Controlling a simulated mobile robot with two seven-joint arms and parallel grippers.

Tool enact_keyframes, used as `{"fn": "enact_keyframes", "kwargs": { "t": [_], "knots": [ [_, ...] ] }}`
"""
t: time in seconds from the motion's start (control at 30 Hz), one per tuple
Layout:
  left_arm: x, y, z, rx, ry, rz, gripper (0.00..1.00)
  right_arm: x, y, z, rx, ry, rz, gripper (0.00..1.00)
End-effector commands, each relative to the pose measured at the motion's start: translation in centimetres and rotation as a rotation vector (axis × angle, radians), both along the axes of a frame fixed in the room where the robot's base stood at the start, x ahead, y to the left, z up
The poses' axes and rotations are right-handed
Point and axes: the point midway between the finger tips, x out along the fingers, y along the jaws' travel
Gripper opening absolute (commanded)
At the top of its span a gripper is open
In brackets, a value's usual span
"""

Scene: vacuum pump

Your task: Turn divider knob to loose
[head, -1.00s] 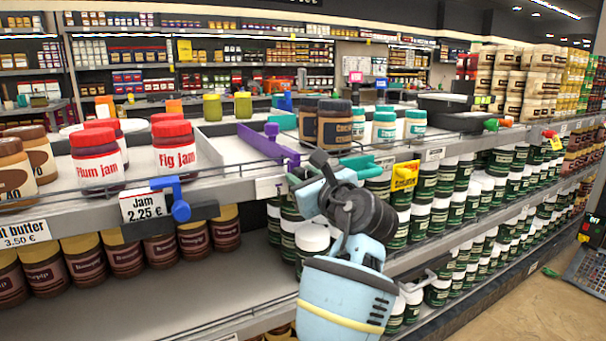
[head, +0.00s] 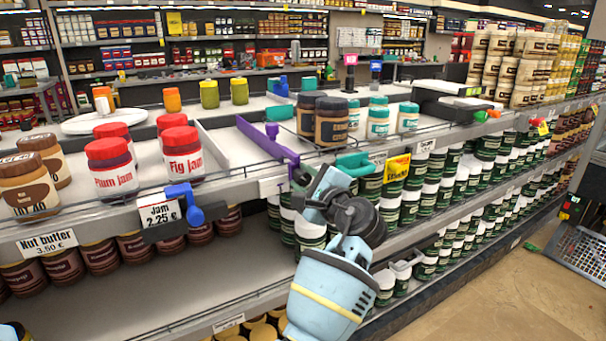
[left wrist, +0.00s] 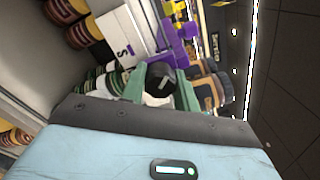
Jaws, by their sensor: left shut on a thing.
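My left gripper (head: 312,178) is at the front edge of the upper shelf, just below the front end of the purple divider (head: 268,143). In the left wrist view its two green fingers (left wrist: 160,88) are closed on the sides of a dark round knob (left wrist: 160,78) with a pale mark. The purple divider (left wrist: 173,48) shows just beyond the fingers there. In the head view my wrist and fingers hide the knob. A blue divider (head: 185,200) with its own knob stands farther left, and a teal handle (head: 353,163) is right of the gripper. My right gripper is not seen.
Red-lidded jam jars (head: 112,165) stand left of the purple divider, and dark jars (head: 331,122) stand right of it. Green-labelled jars (head: 410,205) fill the shelf below, close to my wrist.

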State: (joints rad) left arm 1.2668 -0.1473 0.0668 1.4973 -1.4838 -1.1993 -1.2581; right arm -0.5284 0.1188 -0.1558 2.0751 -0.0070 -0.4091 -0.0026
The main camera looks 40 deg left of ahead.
Motion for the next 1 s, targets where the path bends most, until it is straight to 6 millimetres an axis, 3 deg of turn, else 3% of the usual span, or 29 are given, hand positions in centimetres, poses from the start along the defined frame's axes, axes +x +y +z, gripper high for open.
{"fn": "enact_keyframes", "kwargs": {
  "t": [0.5, 1.0],
  "knots": [
    [0.0, -0.01, -0.04, -0.165, -0.402, 0.001, 0.07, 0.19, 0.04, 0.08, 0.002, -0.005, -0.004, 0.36],
    [0.01, -0.01, -0.02, -0.23, -0.556, 0.001, 0.07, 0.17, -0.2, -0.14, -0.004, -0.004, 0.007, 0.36]
  ]
}}
